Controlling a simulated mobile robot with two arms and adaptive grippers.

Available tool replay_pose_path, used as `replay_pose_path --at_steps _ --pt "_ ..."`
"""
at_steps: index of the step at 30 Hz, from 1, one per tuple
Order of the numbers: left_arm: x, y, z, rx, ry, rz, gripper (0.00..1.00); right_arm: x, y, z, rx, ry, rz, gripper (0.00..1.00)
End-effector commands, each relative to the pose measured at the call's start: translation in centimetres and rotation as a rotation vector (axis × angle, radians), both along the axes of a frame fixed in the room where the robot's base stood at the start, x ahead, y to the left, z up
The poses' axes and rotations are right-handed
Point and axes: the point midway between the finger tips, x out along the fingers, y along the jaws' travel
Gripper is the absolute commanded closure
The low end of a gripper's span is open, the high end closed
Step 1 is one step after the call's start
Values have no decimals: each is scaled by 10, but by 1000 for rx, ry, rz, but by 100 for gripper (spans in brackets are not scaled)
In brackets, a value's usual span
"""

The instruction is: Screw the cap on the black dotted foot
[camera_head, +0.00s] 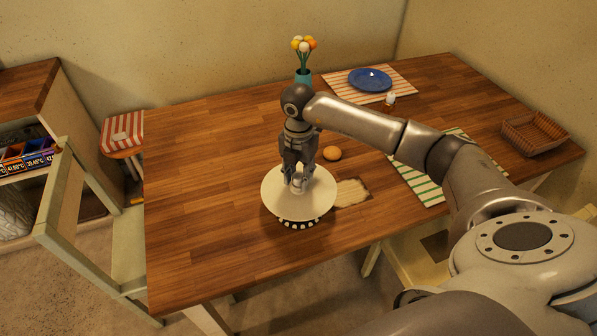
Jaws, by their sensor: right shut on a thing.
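A wide, round, cream-white disc (318,203) is at the middle of the wooden table. Below its front edge shows the black foot with white dots (297,225); the rest of the foot is hidden under the disc. My right gripper (297,185) points down over the middle of the disc. Its fingers are shut around a small whitish piece, probably the cap, mostly hidden by the fingers. I cannot tell whether this piece is part of the disc or separate. My left gripper is not in view.
A teal vase (303,77) with flowers, a blue plate (370,79), a small white item (390,99) and a wicker basket (534,133) stand farther off. The table's left part is clear.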

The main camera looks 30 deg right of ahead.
Motion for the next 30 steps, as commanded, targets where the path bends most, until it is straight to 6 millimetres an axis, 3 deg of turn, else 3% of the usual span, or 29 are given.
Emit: replay_pose_path --at_steps 8,18,26,27,30 --pt "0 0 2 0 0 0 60 2 -1 4 0 -6 -23 96" --pt "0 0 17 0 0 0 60 2 -1 4 0 -5 -339 96" --pt "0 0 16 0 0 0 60 3 -1 3 1 -6 -361 96" --pt "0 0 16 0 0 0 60 3 -1 3 1 -6 -360 67" --pt "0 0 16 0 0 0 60 2 -1 3 0 -5 -359 56"
